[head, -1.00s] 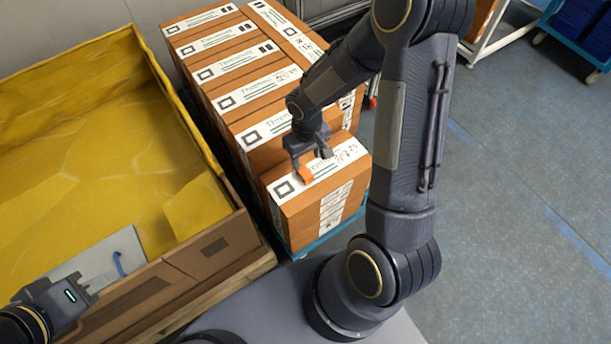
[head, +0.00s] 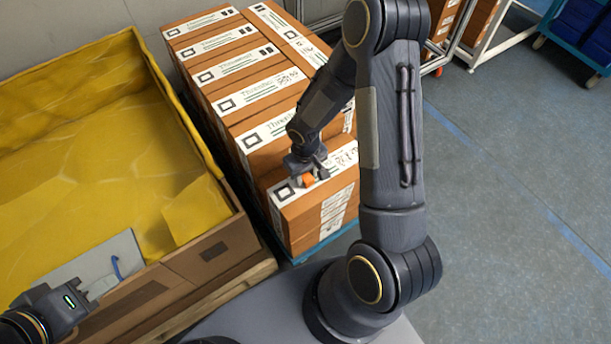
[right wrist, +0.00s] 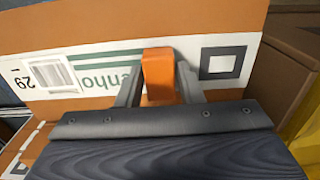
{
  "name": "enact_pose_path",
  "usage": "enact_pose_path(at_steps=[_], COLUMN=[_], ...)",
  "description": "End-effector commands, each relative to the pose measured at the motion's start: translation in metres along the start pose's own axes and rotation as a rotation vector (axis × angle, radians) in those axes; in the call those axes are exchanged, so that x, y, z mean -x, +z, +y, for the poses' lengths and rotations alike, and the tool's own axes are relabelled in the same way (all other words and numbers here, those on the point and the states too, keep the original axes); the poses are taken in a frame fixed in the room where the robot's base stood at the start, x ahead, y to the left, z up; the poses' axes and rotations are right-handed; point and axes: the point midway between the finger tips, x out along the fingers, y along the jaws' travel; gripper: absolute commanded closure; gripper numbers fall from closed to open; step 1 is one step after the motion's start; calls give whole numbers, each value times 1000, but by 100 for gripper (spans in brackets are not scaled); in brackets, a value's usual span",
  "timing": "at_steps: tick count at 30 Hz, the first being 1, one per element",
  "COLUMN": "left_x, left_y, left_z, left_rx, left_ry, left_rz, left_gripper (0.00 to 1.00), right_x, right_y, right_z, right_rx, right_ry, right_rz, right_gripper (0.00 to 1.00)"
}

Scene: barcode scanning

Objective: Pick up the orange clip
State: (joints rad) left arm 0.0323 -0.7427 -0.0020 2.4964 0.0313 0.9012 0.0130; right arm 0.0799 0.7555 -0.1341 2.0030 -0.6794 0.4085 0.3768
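The orange clip (head: 307,181) stands on the label strip at the top of the nearest carton (head: 325,210) in the stack. In the right wrist view the clip (right wrist: 158,78) is upright in front of the white label, between my two fingers. My right gripper (head: 307,178) is low over the carton top, with one finger on each side of the clip. The fingers (right wrist: 159,80) look spread, with narrow gaps to the clip. My left gripper (head: 98,288) is at the lower left, over a grey panel; its finger opening is too small to judge.
Several labelled cartons (head: 246,78) stand in rows behind the clip's carton. A large box with yellow lining (head: 90,150) is on the left. The grey panel (head: 85,262) with a blue curved piece (head: 116,267) lies at its near edge. Open floor (head: 500,210) is on the right.

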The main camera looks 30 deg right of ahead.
Motion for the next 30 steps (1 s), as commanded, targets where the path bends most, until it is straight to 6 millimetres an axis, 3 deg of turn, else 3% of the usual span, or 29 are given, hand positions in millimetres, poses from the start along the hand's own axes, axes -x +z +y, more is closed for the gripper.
enact_pose_path(at_steps=[1, 6, 17, 23, 30], left_x=[0, 0, 1, 6, 12], left_y=[0, 0, -1, -3, -6], left_z=[0, 0, 1, 3, 5], left_rx=[0, 0, 0, 0, 0], left_ry=[0, 0, 0, 0, 0], left_rz=[0, 0, 0, 0, 0], left_gripper=[68, 68, 68, 68, 68], right_x=[0, 0, 7, 39, 94], right_y=[0, 0, 0, -1, 15], right_z=[0, 0, 0, -2, -49], right_rx=[0, 0, 0, 1, 7], right_ry=[0, 0, 1, 1, 0], right_rz=[0, 0, 1, 6, 7], right_gripper=[73, 95, 95, 95, 95])
